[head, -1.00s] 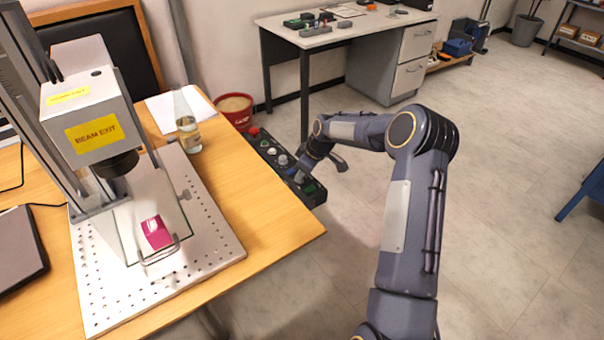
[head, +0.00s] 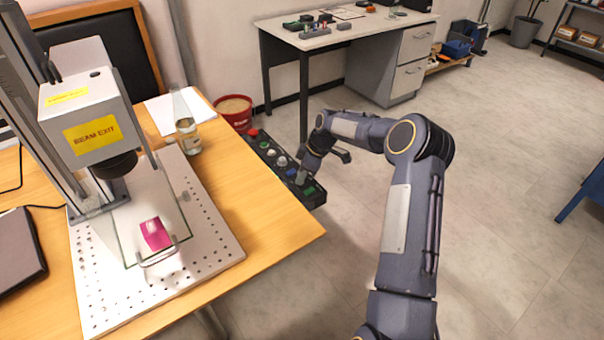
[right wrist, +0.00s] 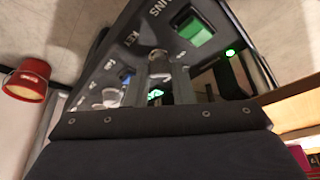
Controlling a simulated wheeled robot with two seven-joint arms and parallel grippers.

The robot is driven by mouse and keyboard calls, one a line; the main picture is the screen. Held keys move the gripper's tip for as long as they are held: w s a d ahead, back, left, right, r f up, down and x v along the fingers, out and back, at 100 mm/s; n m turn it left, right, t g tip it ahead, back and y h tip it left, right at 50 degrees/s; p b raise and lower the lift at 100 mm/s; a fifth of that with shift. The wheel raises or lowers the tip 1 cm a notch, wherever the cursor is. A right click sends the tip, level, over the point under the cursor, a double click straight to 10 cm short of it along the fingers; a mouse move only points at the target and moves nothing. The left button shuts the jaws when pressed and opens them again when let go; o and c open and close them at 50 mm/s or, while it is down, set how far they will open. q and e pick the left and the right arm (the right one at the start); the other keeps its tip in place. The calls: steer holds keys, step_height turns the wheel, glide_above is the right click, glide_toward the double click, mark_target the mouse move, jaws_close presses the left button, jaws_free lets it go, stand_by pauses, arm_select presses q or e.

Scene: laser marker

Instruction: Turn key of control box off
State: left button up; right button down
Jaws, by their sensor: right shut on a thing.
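The black control box (head: 262,150) is fixed along the right edge of the wooden table in the head view. It carries a red button, several knobs and a green button. My right gripper (head: 301,179) is at its near end, beside the green button (head: 309,190). In the right wrist view the box (right wrist: 112,62) shows the label KEY, and the grey key (right wrist: 158,62) stands between the fingertips of my right gripper (right wrist: 159,88), which is shut on it. The key's exact angle is hard to tell. My left gripper is not in view.
The laser marker (head: 92,135) stands on the table with a pink piece (head: 155,234) on its perforated plate. A glass bottle (head: 187,128) is near the box, and a red bucket (head: 236,113) is on the floor behind. The floor to the right is open.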

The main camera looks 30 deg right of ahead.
steer(key=c, duration=1.2)
jaws_free()
steer(key=shift+c, duration=0.2)
steer(key=shift+r, duration=0.1)
steer(key=v, duration=0.7)
steer(key=shift+d+r, duration=0.2)
steer(key=shift+r, duration=0.05)
steer(key=shift+s, duration=0.1)
